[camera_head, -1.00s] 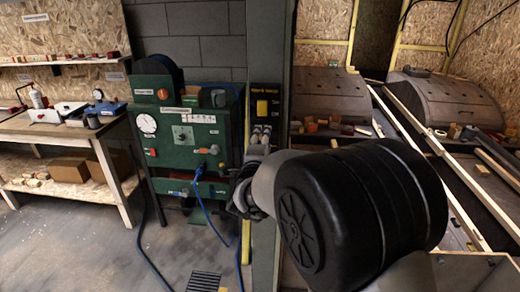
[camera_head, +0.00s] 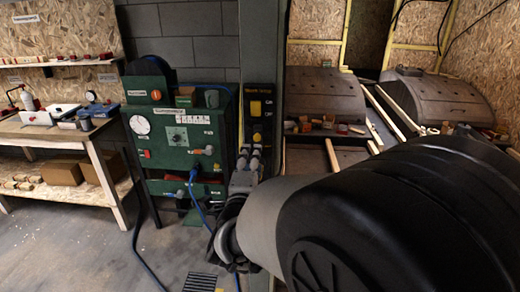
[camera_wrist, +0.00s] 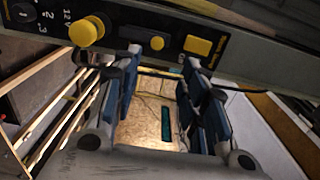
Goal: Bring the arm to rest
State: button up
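My arm fills the lower right of the head view, its large black joint nearest the camera. My gripper (camera_wrist: 160,95) shows in the wrist view with its two blue-padded fingers apart and only background between them. It looks empty. In the head view the gripper end (camera_head: 238,190) is small and partly hidden by my own arm, in front of the control panel on the post. In the wrist view a panel (camera_wrist: 150,42) with yellow knobs crosses the top, close to the fingertips; I cannot tell whether they touch it.
A green machine (camera_head: 178,138) with a gauge and blue cable stands left of the post (camera_head: 259,60). A workbench (camera_head: 50,131) is at far left. Two wheel arches (camera_head: 322,92) (camera_head: 440,95) sit behind wooden beams at right. The floor at lower left is mostly clear, with a cable across it.

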jog(key=s+d+f+n+g, duration=0.3)
jog(key=s+d+n+g, duration=0.3)
jog(key=s, duration=1)
jog(key=s+d+f+n+g, duration=0.3)
jog(key=s+d+n+g, duration=0.4)
jog(key=s+d+n, duration=0.5)
jog(key=s+d, duration=0.3)
jog(key=s, duration=0.2)
jog(key=shift+d+f, duration=0.2)
jog(key=shift+d, duration=0.15)
